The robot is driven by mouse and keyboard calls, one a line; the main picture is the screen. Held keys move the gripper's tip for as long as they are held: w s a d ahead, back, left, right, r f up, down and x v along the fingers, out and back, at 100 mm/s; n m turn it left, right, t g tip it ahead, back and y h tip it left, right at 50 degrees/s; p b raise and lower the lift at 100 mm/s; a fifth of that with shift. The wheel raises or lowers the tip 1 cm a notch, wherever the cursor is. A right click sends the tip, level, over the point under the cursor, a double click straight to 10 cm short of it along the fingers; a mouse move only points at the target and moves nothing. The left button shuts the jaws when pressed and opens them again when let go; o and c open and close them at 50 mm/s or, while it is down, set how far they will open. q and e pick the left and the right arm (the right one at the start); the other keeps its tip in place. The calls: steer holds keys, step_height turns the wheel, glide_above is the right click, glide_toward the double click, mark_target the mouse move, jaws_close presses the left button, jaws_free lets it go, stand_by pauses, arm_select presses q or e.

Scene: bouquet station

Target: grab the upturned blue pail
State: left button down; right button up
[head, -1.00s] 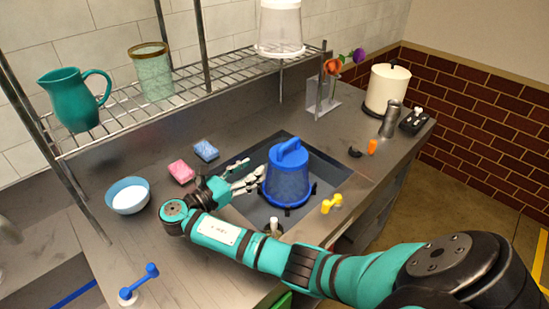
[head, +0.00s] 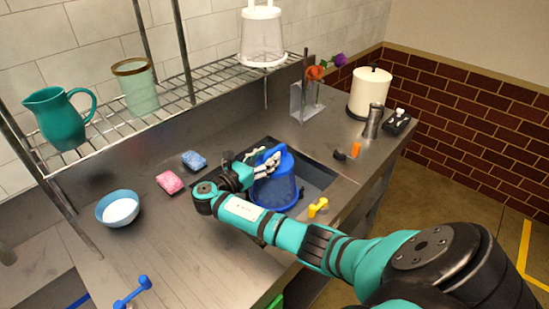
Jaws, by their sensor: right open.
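The upturned blue pail (head: 276,190) stands in the sink basin (head: 318,176), its handle (head: 272,157) raised at the top left. My right gripper (head: 268,162) is open at the upper left side of the pail, with its fingers by the handle. The fingers overlap the handle in the picture, and I cannot tell whether they touch it. The gripper and wrist hide part of the pail's left side. My left gripper does not show.
Pink (head: 170,182) and blue (head: 194,160) sponges and a blue bowl (head: 118,208) lie left of the sink. A yellow tap handle (head: 318,207) is at its front right. A wire shelf (head: 190,100) runs above the back of the counter.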

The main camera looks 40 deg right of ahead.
steer(key=d, duration=0.4)
steer(key=shift+w+p, duration=0.3)
jaws_close()
